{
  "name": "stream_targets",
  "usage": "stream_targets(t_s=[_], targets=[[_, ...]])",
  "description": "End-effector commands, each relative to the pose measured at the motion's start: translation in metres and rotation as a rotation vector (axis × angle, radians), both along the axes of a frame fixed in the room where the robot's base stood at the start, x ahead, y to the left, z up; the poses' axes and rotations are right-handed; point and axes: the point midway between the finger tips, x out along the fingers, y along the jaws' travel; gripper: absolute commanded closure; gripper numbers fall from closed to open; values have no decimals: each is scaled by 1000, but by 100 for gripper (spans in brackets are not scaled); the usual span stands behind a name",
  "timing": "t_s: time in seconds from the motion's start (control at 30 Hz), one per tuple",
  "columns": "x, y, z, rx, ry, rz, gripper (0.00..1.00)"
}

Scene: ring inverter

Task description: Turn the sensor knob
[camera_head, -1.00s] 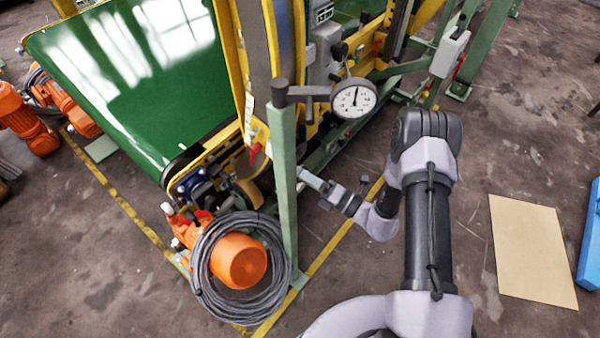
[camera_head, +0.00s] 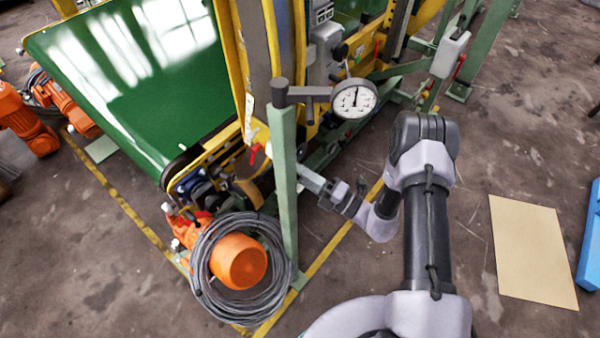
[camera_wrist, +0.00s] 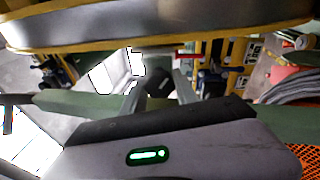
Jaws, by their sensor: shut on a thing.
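My gripper (camera_head: 306,176) reaches left to just beside the green upright post of the machine, in the head view. In the wrist view my gripper (camera_wrist: 160,90) has one finger on each side of a small dark knob (camera_wrist: 158,82), which I take to be the sensor knob. It is shut on this knob. The knob's face and any marks on it are too dark and small to read. In the head view the knob is hidden by the post and my fingers.
A green post (camera_head: 285,190) stands close to my gripper, with a round dial gauge (camera_head: 354,99) on an arm above. A coil of grey cable (camera_head: 205,285) around an orange motor (camera_head: 238,261) lies below left. A green conveyor belt (camera_head: 130,80) fills the upper left.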

Motion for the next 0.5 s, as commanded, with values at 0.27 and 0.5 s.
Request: stream_targets(t_s=[0.27,0.5], targets=[[-1,0,0,122,158,51,100],[0,0,0,200,257,81,100]])
